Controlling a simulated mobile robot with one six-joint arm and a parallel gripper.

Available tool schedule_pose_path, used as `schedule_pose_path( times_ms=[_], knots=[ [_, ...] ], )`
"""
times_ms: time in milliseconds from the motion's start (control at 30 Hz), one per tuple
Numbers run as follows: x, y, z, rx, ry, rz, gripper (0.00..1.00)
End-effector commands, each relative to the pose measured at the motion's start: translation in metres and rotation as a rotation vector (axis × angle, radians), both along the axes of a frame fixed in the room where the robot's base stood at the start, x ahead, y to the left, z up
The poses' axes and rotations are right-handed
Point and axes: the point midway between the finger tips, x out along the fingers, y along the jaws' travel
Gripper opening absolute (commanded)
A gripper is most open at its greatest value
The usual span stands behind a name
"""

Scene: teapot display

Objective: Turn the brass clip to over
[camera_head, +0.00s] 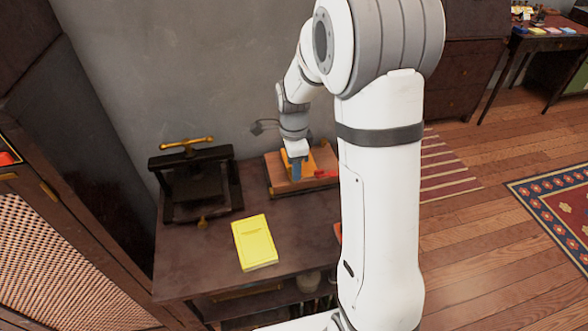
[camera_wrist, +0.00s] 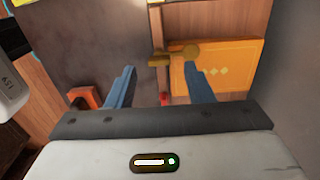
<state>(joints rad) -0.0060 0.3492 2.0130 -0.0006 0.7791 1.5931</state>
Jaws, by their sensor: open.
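The brass clip (camera_wrist: 188,53) shows in the wrist view as a small brass piece with a rounded end. It lies at the edge of an orange panel with pale diamonds (camera_wrist: 240,62), against a wooden strip. My gripper (camera_wrist: 160,68) is open, its two blue fingers spread, with nothing seen held between them. The clip is beyond the fingertips, nearer the right one; whether they touch cannot be told. In the head view my gripper (camera_head: 297,168) points down over a wooden board (camera_head: 282,186) carrying an orange piece (camera_head: 309,161). The clip cannot be made out there.
A black press with a brass handle (camera_head: 195,180) stands left of the board on the dark table (camera_head: 205,255). A yellow book (camera_head: 254,243) lies in front. A red item (camera_head: 326,173) is beside my gripper. My arm hides the table's right side. A wall is behind.

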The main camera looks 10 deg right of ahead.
Motion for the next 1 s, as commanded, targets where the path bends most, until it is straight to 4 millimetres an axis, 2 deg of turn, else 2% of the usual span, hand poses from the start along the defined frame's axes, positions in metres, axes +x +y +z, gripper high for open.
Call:
schedule_pose_path(
  times_ms=[100, 300, 933, 1000],
  knots=[
    [0.001, 0.000, 0.023, 0.000, -0.004, 0.000, 0.47],
    [0.000, 0.000, 0.046, 0.000, -0.001, 0.000, 0.47],
    [0.000, 0.000, 0.050, 0.000, 0.000, 0.000, 0.47],
    [-0.007, 0.000, 0.060, 0.000, -0.011, 0.050, 0.47]
  ],
)
